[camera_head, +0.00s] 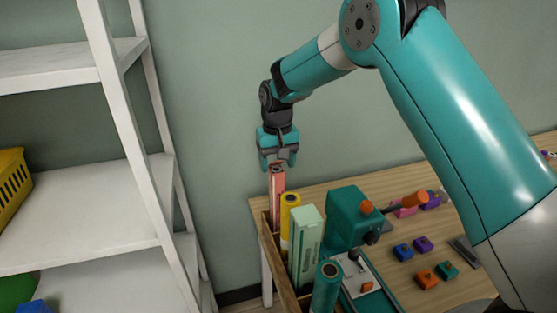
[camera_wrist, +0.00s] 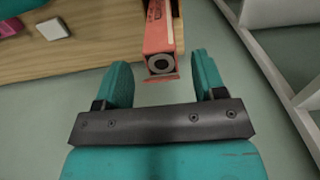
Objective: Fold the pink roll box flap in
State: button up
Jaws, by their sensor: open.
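The pink roll box (camera_head: 277,181) stands upright at the far end of a wooden holder on the table. A thin pink flap (camera_wrist: 163,78) sticks out at the end's edge nearest my gripper. My gripper (camera_head: 278,163) is open and empty just above the box. In the wrist view my gripper (camera_wrist: 161,70) has its fingers spread on either side of the box end, with gaps to both. I cannot tell if anything touches.
A yellow roll (camera_head: 290,215), a pale green box (camera_head: 306,240) and a teal roll (camera_head: 327,285) share the wooden holder (camera_head: 270,245). A teal machine (camera_head: 345,215) stands to the right, with several small blocks beyond. A white shelf (camera_head: 90,200) is at the left.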

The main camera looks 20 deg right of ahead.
jog(key=c, duration=0.9)
jog(key=shift+s+f+t+b, duration=0.1)
jog(key=shift+f+t+b, duration=0.2)
jog(key=shift+b, duration=0.55)
jog(key=shift+c, duration=0.2)
jog(key=shift+b, duration=0.45)
jog(key=shift+s+t, duration=0.1)
jog(key=shift+t, duration=0.4)
jog(key=shift+r, duration=0.1)
jog(key=o, duration=0.9)
jog(key=shift+o, duration=0.2)
